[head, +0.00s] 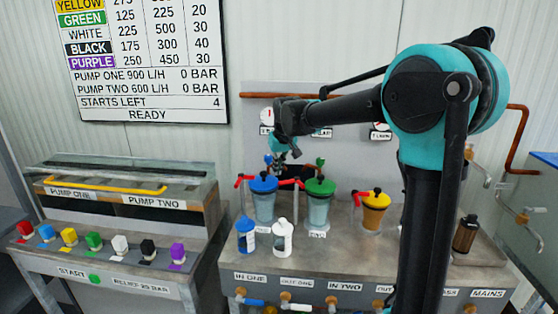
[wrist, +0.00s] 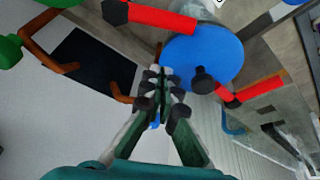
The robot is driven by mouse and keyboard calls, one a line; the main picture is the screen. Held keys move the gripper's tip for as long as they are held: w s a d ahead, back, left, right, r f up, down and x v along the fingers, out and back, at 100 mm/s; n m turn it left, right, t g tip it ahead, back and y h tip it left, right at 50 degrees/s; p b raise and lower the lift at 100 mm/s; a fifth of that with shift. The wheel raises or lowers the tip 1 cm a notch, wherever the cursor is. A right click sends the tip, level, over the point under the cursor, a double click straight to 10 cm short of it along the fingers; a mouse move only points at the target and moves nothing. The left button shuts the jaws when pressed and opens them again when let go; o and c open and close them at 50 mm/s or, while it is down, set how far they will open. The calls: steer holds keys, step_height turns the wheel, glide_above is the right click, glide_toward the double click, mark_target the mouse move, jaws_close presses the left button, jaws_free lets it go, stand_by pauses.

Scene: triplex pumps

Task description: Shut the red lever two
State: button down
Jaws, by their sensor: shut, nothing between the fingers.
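Several red levers stand by the colored-lidded vessels; no readable label tells me which is lever two. One red lever (head: 243,181) is left of the blue lid (head: 264,184), and another red lever (head: 290,182) lies between the blue and green lids. In the wrist view, one red lever (wrist: 162,18) is at the top and one (wrist: 258,90) is at the right, beside the blue lid (wrist: 205,55); each has a black end. My gripper (head: 277,164) is shut and empty above the blue lid. Its fingertips (wrist: 163,76) show against the lid's edge, touching no lever that I can see.
The green lid (head: 320,186) and yellow lid (head: 375,199) stand to the right. Two bottles (head: 283,236) stand in front. Copper pipes (head: 520,140) run at the right. A button console (head: 110,245) is at the left, below a wall board (head: 140,60) reading READY.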

mark_target(284, 182)
steer(key=shift+s+d+f, duration=0.1)
steer(key=shift+s+d, duration=0.2)
steer(key=shift+s, duration=0.3)
steer(key=shift+s+d+f, duration=0.1)
steer(key=shift+s+d, duration=0.15)
steer(key=shift+s, duration=0.3)
steer(key=shift+s+d, duration=0.3)
steer(key=shift+s, duration=0.3)
steer(key=shift+s+d+n, duration=0.1)
steer(key=shift+s+n, duration=0.25)
steer(key=shift+n, duration=0.45)
steer(key=n, duration=0.1)
steer(key=s+n+y, duration=0.1)
steer(key=shift+d+n+g, duration=0.3)
steer(key=shift+g, duration=0.1)
steer(key=shift+s+d+n+g+y, duration=0.2)
steer(key=shift+s+d+n, duration=0.25)
steer(key=shift+n, duration=0.45)
steer(key=shift+s+d+n+g+y, duration=0.15)
steer(key=shift+s+d+n+g, duration=0.25)
steer(key=shift+n, duration=0.5)
steer(key=shift+s+d+n+g+y, duration=0.25)
steer(key=shift+d+n, duration=0.25)
steer(key=shift+n, duration=0.4)
steer(key=shift+s+d, duration=0.1)
steer(key=shift+d, duration=0.1)
